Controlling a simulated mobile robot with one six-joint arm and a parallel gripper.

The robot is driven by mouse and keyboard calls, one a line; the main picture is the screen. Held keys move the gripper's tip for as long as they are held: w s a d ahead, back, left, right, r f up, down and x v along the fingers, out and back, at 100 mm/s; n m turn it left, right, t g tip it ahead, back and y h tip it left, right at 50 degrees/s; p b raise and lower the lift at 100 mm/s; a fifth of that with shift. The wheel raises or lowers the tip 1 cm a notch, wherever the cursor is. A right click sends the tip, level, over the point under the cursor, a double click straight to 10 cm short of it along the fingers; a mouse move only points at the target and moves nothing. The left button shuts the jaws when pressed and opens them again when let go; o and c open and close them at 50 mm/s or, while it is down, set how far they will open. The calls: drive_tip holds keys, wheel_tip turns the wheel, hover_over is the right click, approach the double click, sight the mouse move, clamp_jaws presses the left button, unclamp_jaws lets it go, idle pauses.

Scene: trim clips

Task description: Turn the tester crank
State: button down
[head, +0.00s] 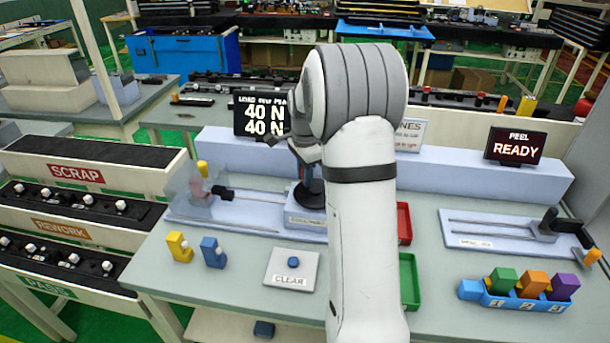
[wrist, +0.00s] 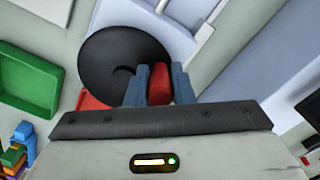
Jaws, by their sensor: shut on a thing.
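The tester crank (wrist: 108,58) is a black disc with a red handle (wrist: 158,88) in the wrist view. The two blue-grey fingers of my gripper (wrist: 160,72) are on either side of the red handle, shut on it. In the head view my arm covers most of the tester, and only part of the black crank (head: 308,196) shows below my gripper. A screen (head: 263,114) behind the tester reads 40 N on two lines.
A CLEAR button pad (head: 291,268), yellow and blue clips (head: 180,247), and red and green trays (head: 409,282) are near my arm. A peel fixture (head: 515,238) with a READY screen (head: 515,147) and a rack of coloured blocks (head: 515,299) are on the right.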

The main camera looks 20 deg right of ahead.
drive_tip(key=shift+d+m, duration=0.45)
drive_tip(key=shift+m, duration=0.55)
drive_tip(key=c, duration=1.3)
unclamp_jaws()
drive_tip(key=shift+o, duration=0.2)
drive_tip(key=shift+r+b, duration=0.3)
drive_tip(key=shift+r, duration=3.6)
